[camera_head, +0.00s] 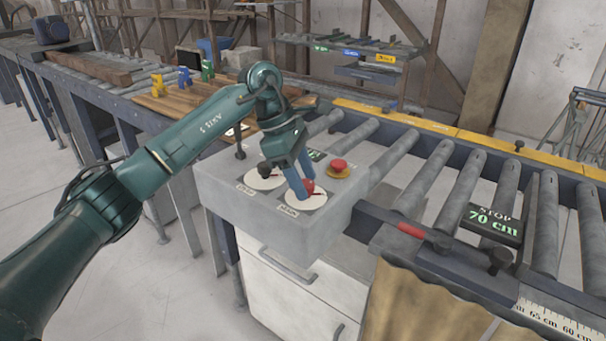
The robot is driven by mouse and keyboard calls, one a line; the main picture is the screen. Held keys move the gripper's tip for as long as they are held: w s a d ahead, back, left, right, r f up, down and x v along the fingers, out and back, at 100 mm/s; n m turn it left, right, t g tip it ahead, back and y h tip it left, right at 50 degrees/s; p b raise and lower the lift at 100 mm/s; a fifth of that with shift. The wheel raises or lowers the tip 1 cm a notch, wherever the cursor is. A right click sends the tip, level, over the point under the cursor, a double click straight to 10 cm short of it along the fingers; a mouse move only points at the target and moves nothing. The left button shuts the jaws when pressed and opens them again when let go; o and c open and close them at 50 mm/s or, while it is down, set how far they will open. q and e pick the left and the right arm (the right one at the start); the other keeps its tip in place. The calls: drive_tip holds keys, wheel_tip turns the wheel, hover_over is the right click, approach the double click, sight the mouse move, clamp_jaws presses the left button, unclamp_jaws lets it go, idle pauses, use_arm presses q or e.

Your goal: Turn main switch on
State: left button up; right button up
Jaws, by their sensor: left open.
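The main switch (309,201) is a round white dial with a red knob (309,186), marked with a label at its front, on top of a grey control box (250,206). My left gripper (303,187) points down over this dial, with its blue fingers open at the red knob. Whether the fingers touch the knob cannot be told. My right gripper is not in view.
A red mushroom button (339,166) on a yellow base stands close to the right of the gripper. Behind and right run conveyor rollers (427,176) with a "STOP 70 cm" block (491,222). Drawers (290,290) sit below the box.

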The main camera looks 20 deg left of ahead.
use_arm(q)
drive_tip(key=c, duration=0.9)
drive_tip(key=shift+c, duration=0.2)
